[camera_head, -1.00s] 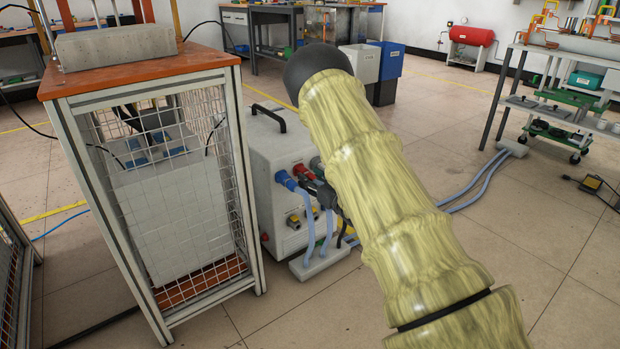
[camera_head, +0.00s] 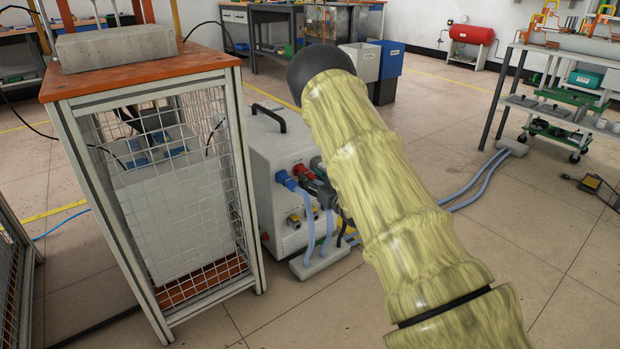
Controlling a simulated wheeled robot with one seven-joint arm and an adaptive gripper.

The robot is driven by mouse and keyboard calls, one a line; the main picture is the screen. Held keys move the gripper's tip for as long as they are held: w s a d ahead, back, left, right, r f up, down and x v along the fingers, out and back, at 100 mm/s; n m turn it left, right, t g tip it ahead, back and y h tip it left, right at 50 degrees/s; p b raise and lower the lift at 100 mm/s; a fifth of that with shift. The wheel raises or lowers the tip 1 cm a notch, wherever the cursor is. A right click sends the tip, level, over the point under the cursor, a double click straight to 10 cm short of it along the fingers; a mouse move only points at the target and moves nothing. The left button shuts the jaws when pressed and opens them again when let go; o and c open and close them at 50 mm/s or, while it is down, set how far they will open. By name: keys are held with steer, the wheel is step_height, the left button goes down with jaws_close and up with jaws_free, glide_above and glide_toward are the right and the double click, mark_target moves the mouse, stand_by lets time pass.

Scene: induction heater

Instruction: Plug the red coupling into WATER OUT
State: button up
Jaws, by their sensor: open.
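A red coupling (camera_head: 302,171) shows at the upper part of the front panel of the grey heater cabinet (camera_head: 268,150), just right of a blue coupling (camera_head: 287,181). Whether it is seated in a port cannot be told. My gripper (camera_head: 317,190) is a small dark shape just below and right of the red coupling, mostly hidden behind my yellow-sleeved arm. It is open; contact with the coupling cannot be made out. The WATER OUT label is not readable, and the right part of the panel is hidden by my arm.
Light blue hoses (camera_head: 311,235) run down to a pale floor block (camera_head: 320,262). Brass-coloured fittings (camera_head: 293,220) sit lower on the panel. A caged stand (camera_head: 160,75) with an orange top is close on the left.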

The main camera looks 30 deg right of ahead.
stand_by(0.3)
jaws_close()
steer(key=shift+s, duration=0.2)
steer(key=shift+s+d+p, duration=0.15)
steer(key=shift+s+p, duration=0.5)
steer(key=shift+s, duration=0.7)
steer(key=shift+s+d+p, duration=0.1)
steer(key=shift+s+p, duration=0.55)
steer(key=shift+s, duration=0.65)
steer(key=shift+s, duration=0.15)
